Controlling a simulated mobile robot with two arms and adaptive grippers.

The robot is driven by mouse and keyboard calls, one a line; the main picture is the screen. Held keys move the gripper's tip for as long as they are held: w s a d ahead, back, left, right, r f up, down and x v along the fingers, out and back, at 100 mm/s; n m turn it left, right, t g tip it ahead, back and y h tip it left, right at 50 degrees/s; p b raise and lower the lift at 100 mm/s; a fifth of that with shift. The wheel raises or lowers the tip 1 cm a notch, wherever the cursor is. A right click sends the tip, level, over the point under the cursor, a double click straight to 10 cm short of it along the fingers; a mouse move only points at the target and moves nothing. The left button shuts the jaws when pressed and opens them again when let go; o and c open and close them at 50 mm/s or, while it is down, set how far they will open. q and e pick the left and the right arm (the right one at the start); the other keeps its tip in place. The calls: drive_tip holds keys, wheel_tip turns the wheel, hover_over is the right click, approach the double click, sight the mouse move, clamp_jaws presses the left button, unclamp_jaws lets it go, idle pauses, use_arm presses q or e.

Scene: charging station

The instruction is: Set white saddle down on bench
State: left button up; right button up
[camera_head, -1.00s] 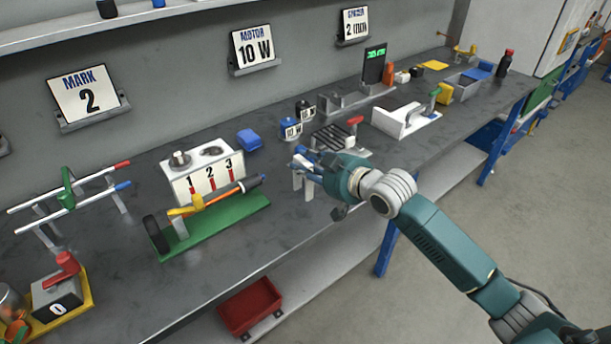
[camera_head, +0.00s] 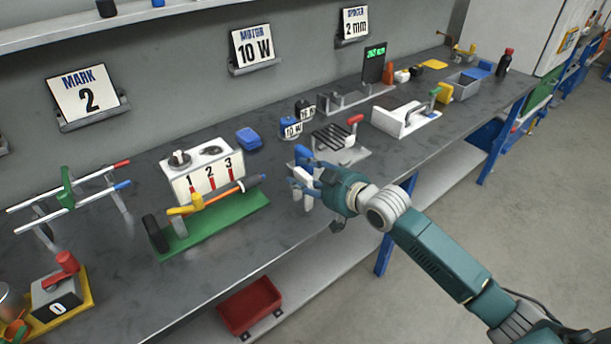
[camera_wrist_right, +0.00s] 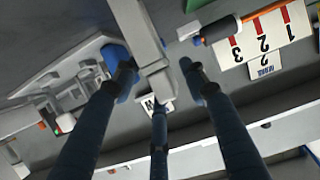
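The white saddle (camera_head: 297,190) is upright near the front edge of the grey bench (camera_head: 265,236), its two legs reaching down to the bench top. My right gripper (camera_head: 306,166) is at its upper part, with blue fingers spread. In the right wrist view the pale saddle (camera_wrist_right: 138,30) runs between the fingers of my right gripper (camera_wrist_right: 157,80). The left finger is close against it, while the right finger stands apart with a visible gap. The gripper looks open around the saddle. The fingers partly hide the saddle's top. My left gripper is not in view.
A green base (camera_head: 220,222) with an orange rod and the white 1-2-3 box (camera_head: 208,180) stand left of the gripper. A slotted grey fixture (camera_head: 345,155) with a red knob is behind it. A red bin (camera_head: 250,304) lies below the bench.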

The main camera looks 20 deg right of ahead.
drive_tip(key=shift+r, duration=0.1)
drive_tip(key=shift+s+r, duration=0.1)
drive_tip(key=v, duration=1.2)
drive_tip(key=shift+b, duration=0.3)
